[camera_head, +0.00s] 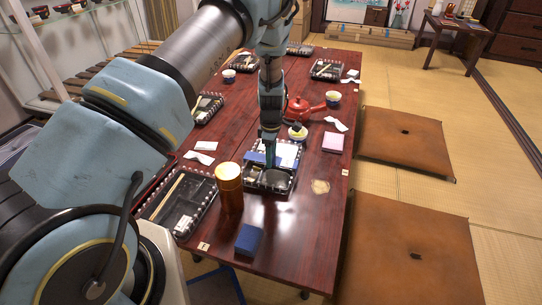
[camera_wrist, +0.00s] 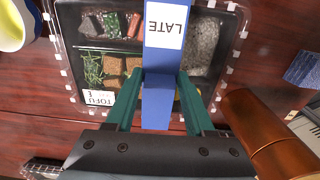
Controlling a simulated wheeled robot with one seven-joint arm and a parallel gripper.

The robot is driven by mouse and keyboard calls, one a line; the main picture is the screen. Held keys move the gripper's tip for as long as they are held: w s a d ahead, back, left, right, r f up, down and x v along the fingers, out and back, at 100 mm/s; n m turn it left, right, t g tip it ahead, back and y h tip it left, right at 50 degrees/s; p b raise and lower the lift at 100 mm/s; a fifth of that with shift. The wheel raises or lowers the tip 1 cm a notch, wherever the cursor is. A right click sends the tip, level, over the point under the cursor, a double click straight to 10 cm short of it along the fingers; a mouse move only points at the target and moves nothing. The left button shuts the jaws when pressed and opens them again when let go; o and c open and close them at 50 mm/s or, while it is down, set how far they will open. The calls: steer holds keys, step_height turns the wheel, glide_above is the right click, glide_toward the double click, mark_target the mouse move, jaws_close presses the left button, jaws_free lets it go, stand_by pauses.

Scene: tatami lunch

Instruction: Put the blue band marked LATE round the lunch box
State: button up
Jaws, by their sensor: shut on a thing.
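The lunch box (camera_head: 267,191) is a black tray with a clear, white-tabbed rim, on the table under my gripper (camera_head: 269,163). In the wrist view the lunch box (camera_wrist: 64,48) shows brown and green food, rice and a TOFU label. The blue band (camera_wrist: 157,100), with a white LATE label, lies across the view over the box's middle. My gripper (camera_wrist: 157,100) is shut on the band, one green finger on each side. The band's far end is out of the wrist view. I cannot tell whether it touches the box or passes under it.
An orange-brown canister (camera_head: 229,188) stands close by the box's left side. A blue block (camera_head: 249,240) lies nearer the front edge. A cup (camera_head: 297,133) and a red teapot (camera_head: 302,110) stand behind. Another boxed lunch (camera_head: 178,207) is at left. The front right tabletop is mostly clear.

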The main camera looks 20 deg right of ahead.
steer(key=shift+f, duration=0.65)
stand_by(1.0)
steer(key=o, duration=1.1)
steer(key=shift+r+p, duration=2.9)
steer(key=shift+r, duration=1.15)
